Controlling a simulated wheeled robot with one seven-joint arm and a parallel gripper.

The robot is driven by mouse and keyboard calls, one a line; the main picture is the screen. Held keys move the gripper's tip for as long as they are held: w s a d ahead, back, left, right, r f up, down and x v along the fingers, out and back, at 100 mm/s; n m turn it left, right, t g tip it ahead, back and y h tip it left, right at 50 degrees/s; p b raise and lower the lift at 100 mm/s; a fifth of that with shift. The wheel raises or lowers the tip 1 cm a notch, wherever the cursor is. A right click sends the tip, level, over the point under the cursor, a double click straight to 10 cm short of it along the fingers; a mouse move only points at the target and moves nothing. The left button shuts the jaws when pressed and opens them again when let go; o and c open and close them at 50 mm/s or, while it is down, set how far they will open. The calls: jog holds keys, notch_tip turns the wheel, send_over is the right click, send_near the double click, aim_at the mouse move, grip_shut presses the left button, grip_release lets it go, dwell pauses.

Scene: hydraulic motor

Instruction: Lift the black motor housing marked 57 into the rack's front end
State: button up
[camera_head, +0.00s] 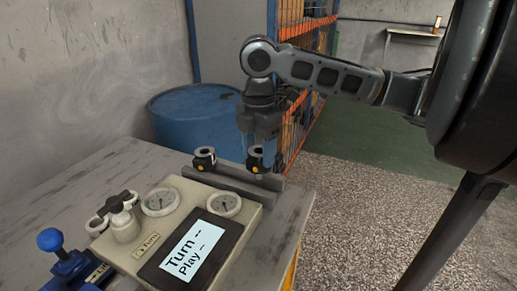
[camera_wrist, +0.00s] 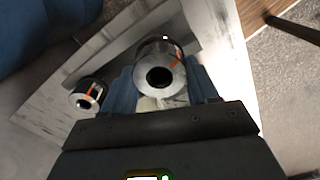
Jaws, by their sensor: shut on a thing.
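My gripper (camera_head: 258,154) is shut on a black motor housing (camera_head: 256,161) with a silver end and an orange mark. In the wrist view this housing (camera_wrist: 158,72) sits between the blue fingers, its round bore facing the camera. It is over the right end of the grey rack (camera_head: 230,184); I cannot tell whether it rests on the rails or hangs just above them. A second, similar housing (camera_head: 204,158) is at the rack's left end, apart from my gripper; it also shows in the wrist view (camera_wrist: 88,93). No number is readable on either.
A tester box (camera_head: 180,225) with gauges and a screen stands in front of the rack on the grey table (camera_head: 90,180). A blue-handled valve (camera_head: 68,262) is at the lower left. A blue barrel (camera_head: 190,118) and orange-framed shelving (camera_head: 300,115) stand behind.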

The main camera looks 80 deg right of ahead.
jog(key=shift+f+b, duration=0.55)
jog(key=shift+f, duration=0.15)
dwell(1.0)
jog(key=shift+f+b, duration=0.7)
jog(key=shift+f, duration=0.3)
jog(key=shift+f+b, duration=0.3)
jog(key=shift+f, duration=0.1)
dwell(0.3)
jog(key=o, duration=1.8)
jog(key=shift+o, duration=0.2)
jog(key=shift+r+p, duration=2.85)
jog(key=shift+r, duration=0.65)
